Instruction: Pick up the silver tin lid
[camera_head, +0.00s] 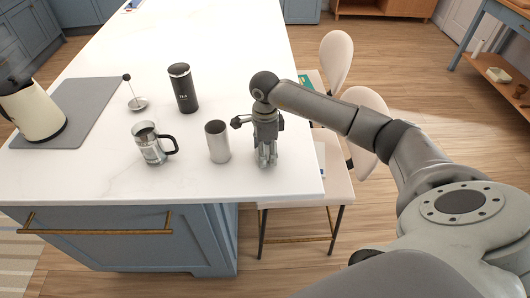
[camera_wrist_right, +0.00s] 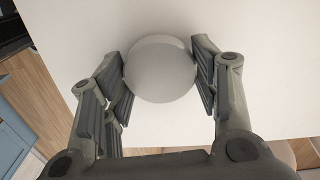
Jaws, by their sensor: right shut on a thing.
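The silver tin lid (camera_wrist_right: 160,68) shows in the right wrist view as a pale round disc between the two fingers. My right gripper (camera_wrist_right: 164,82) is shut on it, a finger at each side. In the head view my right gripper (camera_head: 267,160) points down over the white counter near its front right corner, and its fingers mostly hide the lid. I cannot tell whether the lid touches the counter. An open silver tin (camera_head: 217,143) stands upright just left of the gripper. My left gripper is not in view.
A glass jug (camera_head: 150,145), a plunger (camera_head: 137,101) and a dark canister (camera_head: 183,90) stand on the counter (camera_head: 225,55) to the left. A cream kettle (camera_head: 33,108) is on a grey mat (camera_head: 88,100). Pale chairs (camera_head: 336,60) stand along the right edge. The counter's far part is mostly clear.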

